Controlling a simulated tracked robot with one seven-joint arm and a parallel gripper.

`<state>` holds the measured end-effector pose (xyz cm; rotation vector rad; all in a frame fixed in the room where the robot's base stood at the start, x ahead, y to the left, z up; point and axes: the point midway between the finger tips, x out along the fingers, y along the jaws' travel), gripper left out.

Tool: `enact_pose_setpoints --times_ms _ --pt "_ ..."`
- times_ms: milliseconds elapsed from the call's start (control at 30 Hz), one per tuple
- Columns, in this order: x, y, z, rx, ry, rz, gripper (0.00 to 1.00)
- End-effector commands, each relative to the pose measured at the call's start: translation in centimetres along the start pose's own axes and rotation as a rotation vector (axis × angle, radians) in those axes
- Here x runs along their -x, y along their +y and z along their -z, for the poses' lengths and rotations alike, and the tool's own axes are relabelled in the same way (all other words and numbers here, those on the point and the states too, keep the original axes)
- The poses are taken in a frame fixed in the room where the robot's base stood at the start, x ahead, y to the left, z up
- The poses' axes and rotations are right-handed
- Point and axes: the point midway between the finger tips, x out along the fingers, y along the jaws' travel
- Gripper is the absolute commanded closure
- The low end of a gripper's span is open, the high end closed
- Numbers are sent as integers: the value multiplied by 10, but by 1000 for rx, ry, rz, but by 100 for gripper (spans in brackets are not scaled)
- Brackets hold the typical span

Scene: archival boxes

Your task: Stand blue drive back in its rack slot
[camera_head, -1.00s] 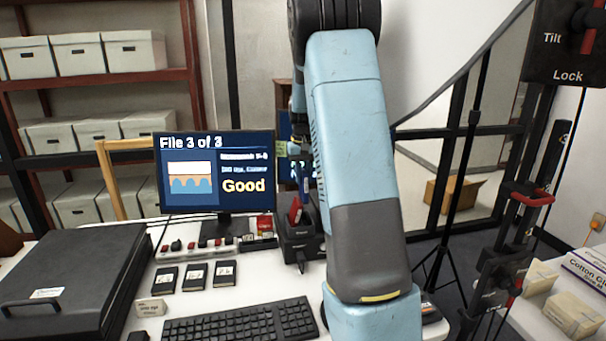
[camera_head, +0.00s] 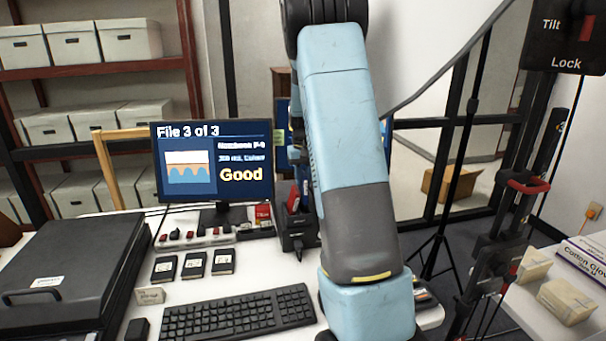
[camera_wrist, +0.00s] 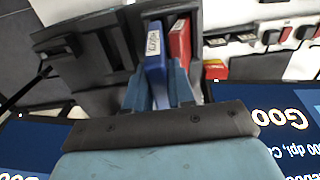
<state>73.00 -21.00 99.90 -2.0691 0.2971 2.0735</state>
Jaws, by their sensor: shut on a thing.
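In the wrist view my gripper (camera_wrist: 157,84) is shut on the blue drive (camera_wrist: 156,65), which has a white label. The drive lines up with a slot of the dark rack (camera_wrist: 80,48), beside the red drive (camera_wrist: 180,44). I cannot tell how deep it sits in the slot. In the head view the rack (camera_head: 297,232) stands on the desk behind my arm, with the red drive (camera_head: 293,199) upright in it. My arm hides most of my gripper and the blue drive there.
A monitor (camera_head: 213,165) reading "File 3 of 3" and "Good" stands left of the rack. Several small black drives (camera_head: 193,265) lie in front of it, behind a keyboard (camera_head: 238,312). A black case (camera_head: 70,275) fills the desk's left side.

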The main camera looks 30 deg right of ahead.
Motion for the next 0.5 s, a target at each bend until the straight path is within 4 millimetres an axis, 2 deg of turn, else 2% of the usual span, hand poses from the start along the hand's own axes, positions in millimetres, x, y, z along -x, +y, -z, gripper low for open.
enact_pose_setpoints --times_ms 500 --pt "-31 -1 -1 1 -4 0 100"
